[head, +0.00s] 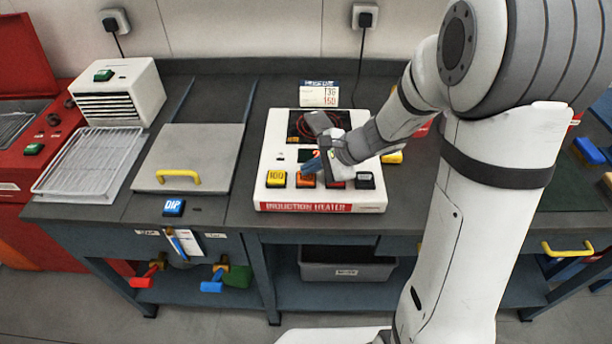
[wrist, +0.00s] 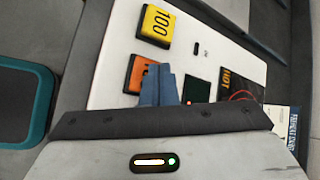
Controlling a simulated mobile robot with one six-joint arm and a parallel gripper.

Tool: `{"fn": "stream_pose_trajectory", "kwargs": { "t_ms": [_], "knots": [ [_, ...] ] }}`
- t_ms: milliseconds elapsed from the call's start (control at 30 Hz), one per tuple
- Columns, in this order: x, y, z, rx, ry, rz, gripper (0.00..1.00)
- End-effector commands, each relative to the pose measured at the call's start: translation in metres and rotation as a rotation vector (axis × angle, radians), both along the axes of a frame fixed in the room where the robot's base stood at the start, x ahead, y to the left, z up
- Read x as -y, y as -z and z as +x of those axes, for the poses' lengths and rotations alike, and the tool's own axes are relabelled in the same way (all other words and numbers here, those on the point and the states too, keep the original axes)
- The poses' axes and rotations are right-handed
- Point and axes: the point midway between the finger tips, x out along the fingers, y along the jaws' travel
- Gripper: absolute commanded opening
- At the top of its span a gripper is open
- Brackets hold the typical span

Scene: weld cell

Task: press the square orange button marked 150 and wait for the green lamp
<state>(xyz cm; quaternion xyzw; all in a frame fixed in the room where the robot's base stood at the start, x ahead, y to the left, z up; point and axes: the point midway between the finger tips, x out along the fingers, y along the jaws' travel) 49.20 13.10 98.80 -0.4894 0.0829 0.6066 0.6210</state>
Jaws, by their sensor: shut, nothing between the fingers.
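The white induction heater (head: 262,190) stands on the bench. Its square orange button (head: 305,181) is second from the left in the front row, beside a yellow button marked 100 (head: 276,178). In the wrist view the orange button (wrist: 136,70) is partly covered by my fingers and its number is hidden; the yellow 100 button (wrist: 155,27) is clear. My gripper (head: 311,167) is shut and empty, with blue fingertips (wrist: 158,72) over the orange button's edge. I cannot tell whether they touch it. A small red light (wrist: 189,102) shows beside a dark panel; no lit green lamp is visible on the heater.
A red button (head: 336,183) and a dark button (head: 365,180) stand to the right in the row. The heating pad (wrist: 238,82) with a HOT mark lies behind. A sign (head: 319,94) stands behind the heater. A yellow-handled lid (head: 190,150) lies left.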

Motion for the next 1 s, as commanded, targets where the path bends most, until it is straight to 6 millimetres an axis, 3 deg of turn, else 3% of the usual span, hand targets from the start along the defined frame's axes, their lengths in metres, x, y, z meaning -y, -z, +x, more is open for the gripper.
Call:
{"fn": "stream_pose_trajectory", "kwargs": {
  "t_ms": [1000],
  "knots": [
    [0.0, 0.011, 0.0, -0.001, -0.001, 0.0, 0.0]
  ]
}}
